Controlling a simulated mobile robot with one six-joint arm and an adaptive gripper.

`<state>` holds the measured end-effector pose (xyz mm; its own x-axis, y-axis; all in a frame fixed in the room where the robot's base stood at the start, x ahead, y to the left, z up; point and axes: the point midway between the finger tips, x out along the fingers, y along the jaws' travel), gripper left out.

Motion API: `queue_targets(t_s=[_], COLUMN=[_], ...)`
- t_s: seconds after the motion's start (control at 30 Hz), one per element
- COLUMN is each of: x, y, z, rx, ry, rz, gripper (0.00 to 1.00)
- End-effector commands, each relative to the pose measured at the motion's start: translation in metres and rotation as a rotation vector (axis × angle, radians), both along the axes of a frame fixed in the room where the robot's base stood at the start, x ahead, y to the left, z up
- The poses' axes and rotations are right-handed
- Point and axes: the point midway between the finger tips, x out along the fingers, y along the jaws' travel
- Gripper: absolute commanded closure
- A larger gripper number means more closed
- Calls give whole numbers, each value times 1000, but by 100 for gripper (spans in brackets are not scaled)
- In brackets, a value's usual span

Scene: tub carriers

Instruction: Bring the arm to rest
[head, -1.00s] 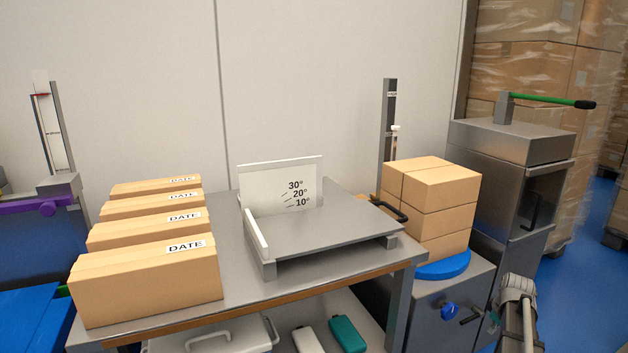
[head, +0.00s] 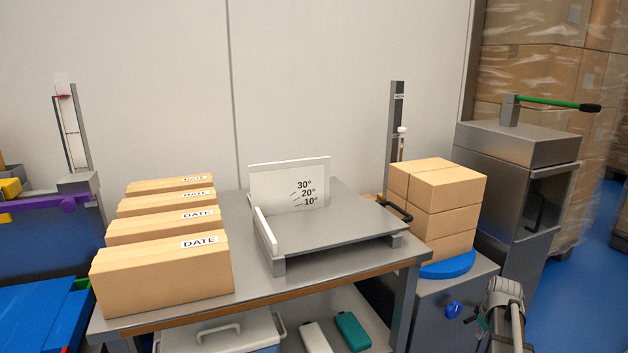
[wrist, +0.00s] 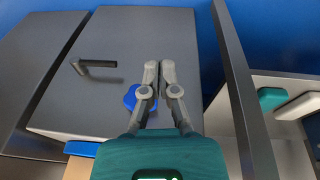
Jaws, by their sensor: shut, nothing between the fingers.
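My gripper (wrist: 158,72) is shut and empty in the wrist view, its two grey fingers side by side. Behind the fingers is a grey cabinet front with a blue knob (wrist: 131,97) and a dark handle (wrist: 94,64). I cannot tell how far the fingertips are from that front. In the head view part of my arm shows at the lower right, in front of the grey cabinet (head: 425,300); the fingers do not show there.
A grey workbench (head: 170,318) holds several DATE cartons (head: 165,275) and a tilting platform (head: 335,232). Stacked cartons (head: 438,212) stand on a blue turntable (head: 450,266). A press with a green lever (head: 550,102) stands right. Blue floor (head: 590,290) is open at far right.

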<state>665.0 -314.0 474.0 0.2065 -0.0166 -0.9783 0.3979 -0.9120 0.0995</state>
Motion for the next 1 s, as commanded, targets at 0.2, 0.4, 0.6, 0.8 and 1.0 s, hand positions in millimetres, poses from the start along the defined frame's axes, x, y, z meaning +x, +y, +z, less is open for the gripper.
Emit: queue_targets(t_s=[0.2, 0.4, 0.6, 0.8, 1.0], x=[-9, -26, -50, -80, -104], y=[54, 123, 188, 245, 282], z=[10, 23, 34, 46, 54], rx=[24, 50, 67, 72, 68], ry=[26, 67, 111, 151, 179], rz=[-47, -123, -205, -289, -354], gripper=[100, 100, 100, 100, 100])
